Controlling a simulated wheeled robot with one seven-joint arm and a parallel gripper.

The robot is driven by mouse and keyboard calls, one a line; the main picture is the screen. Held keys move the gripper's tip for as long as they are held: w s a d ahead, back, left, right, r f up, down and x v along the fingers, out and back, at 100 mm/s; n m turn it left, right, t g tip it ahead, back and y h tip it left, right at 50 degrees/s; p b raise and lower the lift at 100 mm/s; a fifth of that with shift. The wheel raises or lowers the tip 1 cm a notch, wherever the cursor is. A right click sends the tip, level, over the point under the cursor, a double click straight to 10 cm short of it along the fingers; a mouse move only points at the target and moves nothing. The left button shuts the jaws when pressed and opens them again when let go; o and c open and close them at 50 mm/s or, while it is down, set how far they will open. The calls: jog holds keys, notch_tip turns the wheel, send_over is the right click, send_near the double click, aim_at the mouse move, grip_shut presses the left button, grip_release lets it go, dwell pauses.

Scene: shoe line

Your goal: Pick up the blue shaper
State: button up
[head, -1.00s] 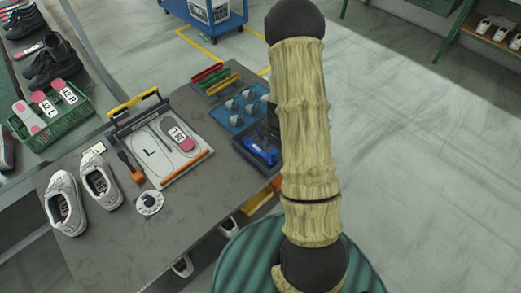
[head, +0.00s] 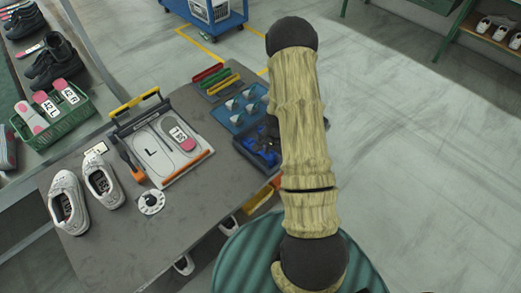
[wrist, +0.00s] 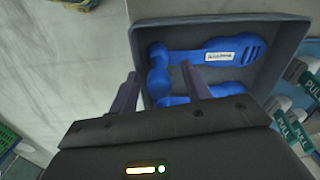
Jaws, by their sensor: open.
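Two blue shapers lie in a dark grey tray. In the wrist view the upper blue shaper (wrist: 215,52) lies across the tray, with a white label and slots at its right end. A second blue shaper (wrist: 175,101) lies below it, partly hidden by my gripper.
A blue bin of grey funnel-like parts (head: 246,105) stands behind the tray. An insole board (head: 175,170), a round dial (head: 150,202) and white shoes (head: 67,203) are on the table.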

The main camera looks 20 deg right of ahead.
grip_shut()
notch_tip(320, 180, up, 10)
jog(key=shift+r+b, duration=0.1)
jog(key=shift+b, duration=0.7)
dwell(0.4)
